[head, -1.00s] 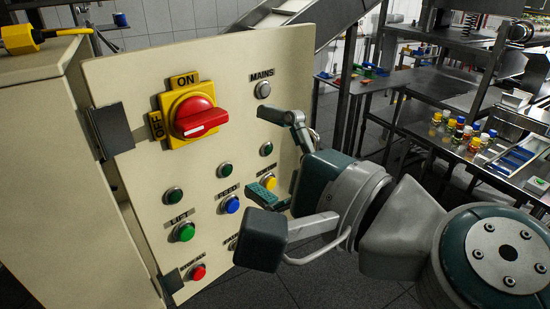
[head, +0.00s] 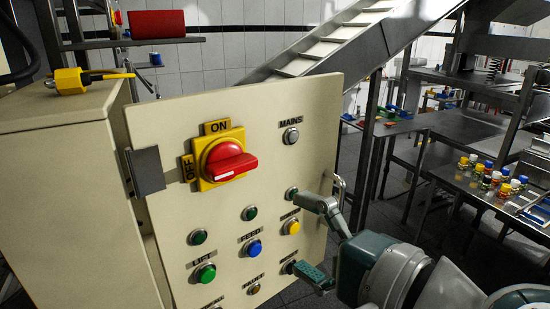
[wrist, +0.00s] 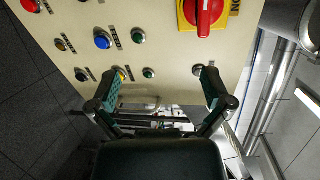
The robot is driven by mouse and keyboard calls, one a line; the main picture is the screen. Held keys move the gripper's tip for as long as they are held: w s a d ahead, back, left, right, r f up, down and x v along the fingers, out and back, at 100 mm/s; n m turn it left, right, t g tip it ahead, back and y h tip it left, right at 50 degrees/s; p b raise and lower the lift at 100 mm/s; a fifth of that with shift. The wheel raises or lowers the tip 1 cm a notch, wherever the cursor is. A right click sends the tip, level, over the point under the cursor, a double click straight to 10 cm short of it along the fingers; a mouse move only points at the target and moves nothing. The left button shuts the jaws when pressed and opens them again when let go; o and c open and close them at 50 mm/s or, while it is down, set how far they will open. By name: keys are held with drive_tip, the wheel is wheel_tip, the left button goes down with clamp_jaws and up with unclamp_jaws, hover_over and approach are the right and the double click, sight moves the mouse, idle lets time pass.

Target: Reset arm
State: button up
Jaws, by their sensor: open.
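My gripper (head: 303,235) is open and empty at the right side of the cream control panel (head: 290,95). Its two fingers are spread, one above the other, in front of the panel's right-hand buttons. The wrist view shows both fingers of my gripper (wrist: 159,80) apart with nothing between them. My arm leads off to the lower right. The red rotary switch (head: 228,162) on its yellow plate lies sideways, up and left of my gripper; its labels read ON above and OFF at left. I cannot tell whether a fingertip touches the panel.
The panel carries a green button (head: 206,273), a blue button (head: 255,248), a yellow button (head: 291,227) and a MAINS lamp (head: 291,136). A metal handle (head: 339,190) is at its right edge. Small bottles (head: 490,170) stand on a metal table at right. A conveyor (head: 330,42) slopes behind.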

drive_tip(key=d+f+n+g+h, duration=0.3)
drive_tip(key=d+f+n+h, duration=0.2)
drive_tip(key=f, duration=0.6)
drive_tip(key=w+d+f+n+g+h, duration=0.1)
drive_tip(key=d+f+n+g+h, duration=0.3)
drive_tip(key=f+n, duration=0.3)
wheel_tip(320, 180, down, 4)
drive_tip(key=shift+d+r+h, duration=0.1)
drive_tip(key=shift+d+h, duration=0.3)
drive_tip(key=shift+d, duration=0.5)
drive_tip(key=c, duration=0.6)
drive_tip(key=shift+a, duration=0.2)
